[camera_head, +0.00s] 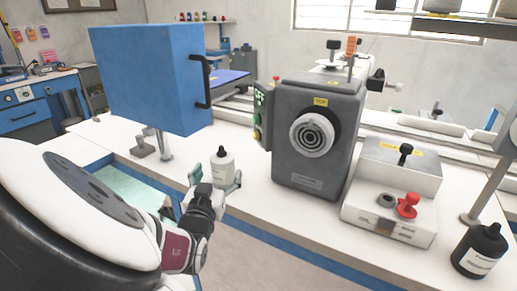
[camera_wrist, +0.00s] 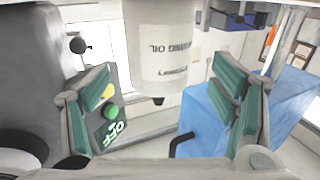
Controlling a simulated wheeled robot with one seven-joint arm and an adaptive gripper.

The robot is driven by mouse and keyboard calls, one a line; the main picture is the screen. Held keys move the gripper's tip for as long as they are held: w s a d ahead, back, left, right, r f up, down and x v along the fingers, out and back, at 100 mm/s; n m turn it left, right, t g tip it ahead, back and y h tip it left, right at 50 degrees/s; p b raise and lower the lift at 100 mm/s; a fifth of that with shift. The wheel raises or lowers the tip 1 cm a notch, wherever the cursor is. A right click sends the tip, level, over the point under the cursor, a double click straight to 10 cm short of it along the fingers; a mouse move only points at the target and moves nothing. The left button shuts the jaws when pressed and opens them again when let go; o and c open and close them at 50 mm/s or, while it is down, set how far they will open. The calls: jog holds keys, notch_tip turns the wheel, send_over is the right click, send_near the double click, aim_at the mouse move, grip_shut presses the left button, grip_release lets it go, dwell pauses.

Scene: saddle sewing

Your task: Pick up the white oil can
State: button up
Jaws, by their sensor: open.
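The white oil can (camera_head: 223,170) is a white bottle with a black nozzle cap. It stands upright on the white table in the head view, left of the grey machine. My gripper (camera_head: 214,179) is open, with one finger to each side of the can. In the wrist view, which is upside down, the can (camera_wrist: 165,45) shows large between the open green-padded fingers (camera_wrist: 163,85), with a gap on both sides. Its printed label includes the word OIL. The can's lower part is partly hidden by my gripper in the head view.
A blue box-shaped machine head (camera_head: 150,80) hangs behind and left of the can. A grey machine (camera_head: 315,140) with a round dial stands to the right. A grey-white box with a red knob (camera_head: 395,190) and a black bottle (camera_head: 479,250) are farther right.

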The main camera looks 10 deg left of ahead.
aim_at(220, 173)
jog(key=w, duration=0.3)
jog(key=shift+w+f+b, duration=0.3)
jog(key=shift+w, duration=0.1)
jog(key=shift+w+a, duration=0.15)
jog(key=shift+w, duration=0.45)
jog(key=c, duration=1.5)
